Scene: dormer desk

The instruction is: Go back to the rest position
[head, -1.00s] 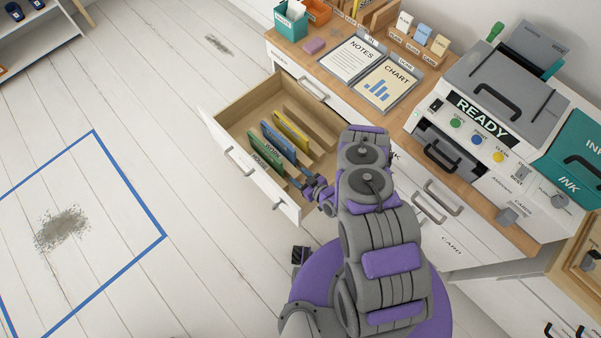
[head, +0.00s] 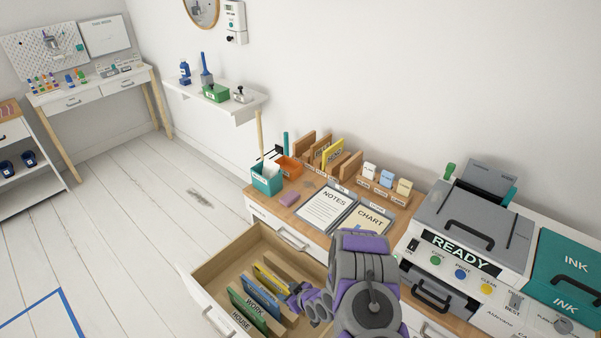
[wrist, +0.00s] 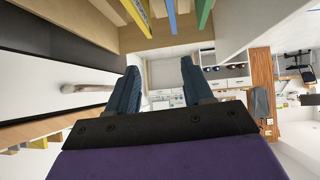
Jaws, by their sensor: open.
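My gripper (wrist: 158,92) shows in the wrist view with its two dark blue fingers apart and nothing between them. In the head view my purple and grey arm reaches to the open drawer (head: 208,267), and the wrist end is close to the folders' right side. The drawer holds a green folder marked HOUSE (head: 247,312), a blue folder marked WORK (head: 262,297) and a yellow folder (head: 271,279), standing between wooden dividers. The gripper's fingertips are hard to make out in the head view.
The desk top carries a NOTES clipboard (head: 326,206), a CHART clipboard (head: 367,219), a teal box (head: 267,181) and a pink block (head: 289,198). A grey printer with a READY display (head: 460,251) stands at right. A wall shelf (head: 226,108) hangs behind.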

